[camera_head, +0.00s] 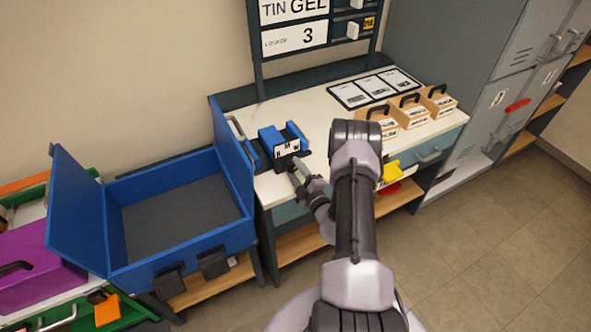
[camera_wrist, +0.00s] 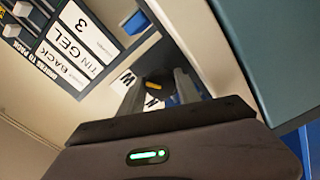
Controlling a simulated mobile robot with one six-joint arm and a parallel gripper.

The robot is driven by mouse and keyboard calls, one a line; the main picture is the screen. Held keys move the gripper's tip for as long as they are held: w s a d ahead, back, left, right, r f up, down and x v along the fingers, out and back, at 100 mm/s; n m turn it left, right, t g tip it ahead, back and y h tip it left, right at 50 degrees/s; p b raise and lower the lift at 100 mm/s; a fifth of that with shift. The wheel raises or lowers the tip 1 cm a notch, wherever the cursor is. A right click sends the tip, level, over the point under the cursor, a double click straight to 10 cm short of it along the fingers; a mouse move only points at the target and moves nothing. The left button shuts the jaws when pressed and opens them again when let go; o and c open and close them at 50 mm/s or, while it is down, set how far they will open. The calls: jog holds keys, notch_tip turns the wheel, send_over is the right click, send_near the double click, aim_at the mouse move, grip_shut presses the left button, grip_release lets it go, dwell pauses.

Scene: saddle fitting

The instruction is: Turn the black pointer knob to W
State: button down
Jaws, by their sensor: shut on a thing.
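The black pointer knob (camera_wrist: 157,92) shows in the wrist view between the two fingers of my gripper (camera_wrist: 160,84). A yellow mark lies on the knob; I cannot tell surely which letter it points to. A white plate with the letter W (camera_wrist: 126,79) is beside the knob, and another letter shows partly below it. In the head view the blue fitting (camera_head: 283,138) sits on the white worktop, with its lettered white plate (camera_head: 287,147) facing front. My gripper (camera_head: 295,165) is shut on the knob at that face, hiding the knob in this view.
A large open blue case (camera_head: 180,245) stands left of the worktop (camera_head: 330,135). Several wooden boxes with black handles (camera_head: 411,113) and a card tray (camera_head: 375,88) lie at the right. A sign board (camera_head: 295,38) rises behind. Grey lockers (camera_head: 500,100) stand farther right.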

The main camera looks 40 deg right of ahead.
jog(key=shift+m, duration=0.5)
jog(key=c, duration=0.9)
grip_release()
jog(key=p+v, duration=0.3)
jog(key=v, duration=1.4)
jog(key=shift+s, duration=0.25)
jog(key=shift+f, duration=0.1)
